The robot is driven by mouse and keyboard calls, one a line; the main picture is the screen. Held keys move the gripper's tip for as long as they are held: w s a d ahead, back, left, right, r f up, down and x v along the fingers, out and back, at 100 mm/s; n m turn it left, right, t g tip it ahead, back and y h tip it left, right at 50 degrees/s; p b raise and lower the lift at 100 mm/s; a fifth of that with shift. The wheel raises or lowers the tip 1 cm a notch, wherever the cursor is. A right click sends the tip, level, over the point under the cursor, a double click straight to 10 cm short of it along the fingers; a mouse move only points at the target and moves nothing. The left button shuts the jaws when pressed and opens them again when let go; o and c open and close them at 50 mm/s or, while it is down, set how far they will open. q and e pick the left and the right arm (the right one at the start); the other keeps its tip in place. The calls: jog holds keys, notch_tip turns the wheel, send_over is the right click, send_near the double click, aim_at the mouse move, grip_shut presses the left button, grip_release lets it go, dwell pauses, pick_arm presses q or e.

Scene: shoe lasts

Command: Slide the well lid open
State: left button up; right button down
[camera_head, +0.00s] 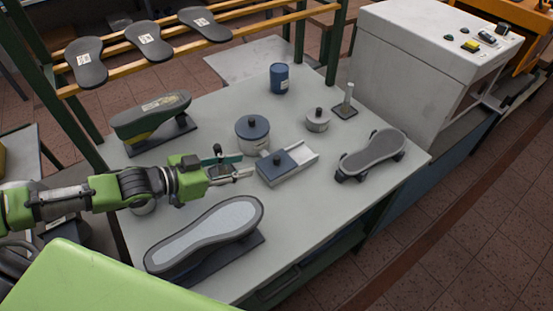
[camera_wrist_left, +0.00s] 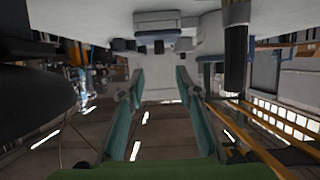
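The well (camera_head: 303,158) is a light grey rectangular box on the table. Its dark blue-grey lid (camera_head: 271,171) has a dark knob on top and covers the left part, while the right end is uncovered. My left gripper (camera_head: 246,172) reaches in from the left and stops a little left of the well, apart from the knob. Its teal fingers are spread with nothing between them; they also show apart in the left wrist view (camera_wrist_left: 160,88). The well appears upside down at the top of that view (camera_wrist_left: 157,18). My right gripper is not in view.
A lidded round pot (camera_head: 253,138) stands just behind the well, with a smaller pot (camera_head: 317,122) to its right. A large sole on a stand (camera_head: 210,235) is in front. A blue can (camera_head: 279,78) stands at the back.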

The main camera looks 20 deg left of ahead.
aim_at(274, 158)
pick_arm(q)
jog(key=p+x, duration=0.2)
jog(key=x, duration=1)
jog(key=shift+w+d+f, duration=0.2)
jog(key=shift+w+d, duration=0.05)
jog(key=shift+w, duration=0.05)
grip_shut()
